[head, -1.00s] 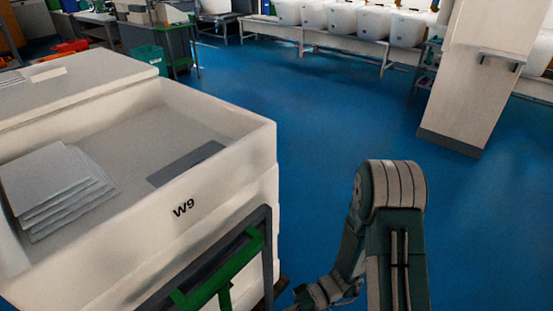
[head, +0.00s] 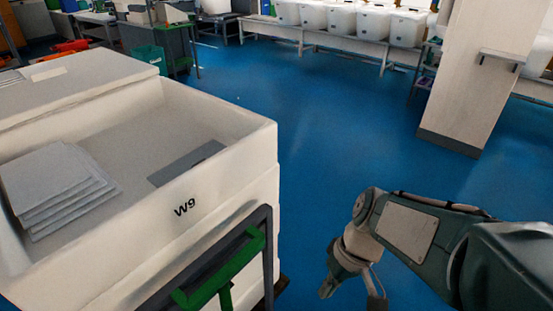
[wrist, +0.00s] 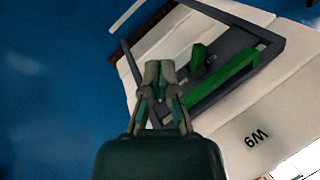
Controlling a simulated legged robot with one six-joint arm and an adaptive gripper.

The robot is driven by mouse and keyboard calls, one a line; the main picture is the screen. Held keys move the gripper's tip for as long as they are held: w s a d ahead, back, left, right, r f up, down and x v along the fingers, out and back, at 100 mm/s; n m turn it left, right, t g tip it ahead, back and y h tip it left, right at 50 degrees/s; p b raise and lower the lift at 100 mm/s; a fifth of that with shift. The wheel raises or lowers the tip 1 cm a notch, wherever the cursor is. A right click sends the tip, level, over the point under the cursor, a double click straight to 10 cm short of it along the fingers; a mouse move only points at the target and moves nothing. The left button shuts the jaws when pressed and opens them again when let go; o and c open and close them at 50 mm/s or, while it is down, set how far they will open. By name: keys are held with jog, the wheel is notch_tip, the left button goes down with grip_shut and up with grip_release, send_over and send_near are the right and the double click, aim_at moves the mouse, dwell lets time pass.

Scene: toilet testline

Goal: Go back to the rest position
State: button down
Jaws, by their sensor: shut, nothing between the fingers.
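My gripper (wrist: 158,72) shows in the wrist view with its two fingers together and nothing between them. In the head view the end of my arm, with the gripper (head: 328,288), hangs at the lower right over the blue floor, to the right of the white bin and apart from it. My arm is bent, with its upper link coming in from the right edge.
A white bin marked W9 (head: 262,145) stands at the left with grey plates (head: 50,180) in it. A dark frame with a green bar (head: 225,268) stands before it. A pillar (head: 480,75) stands at the right. The blue floor (head: 330,130) between is open.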

jog(key=s+d+r+m+t+h, duration=0.2)
jog(key=d+r+t, duration=0.4)
jog(key=r, duration=0.4)
jog(key=shift+s+m+t+h, duration=0.3)
jog(key=shift+m+t+h, duration=0.4)
jog(key=shift+m+h, duration=0.15)
jog(key=shift+a+r, duration=0.1)
jog(key=shift+a, duration=0.1)
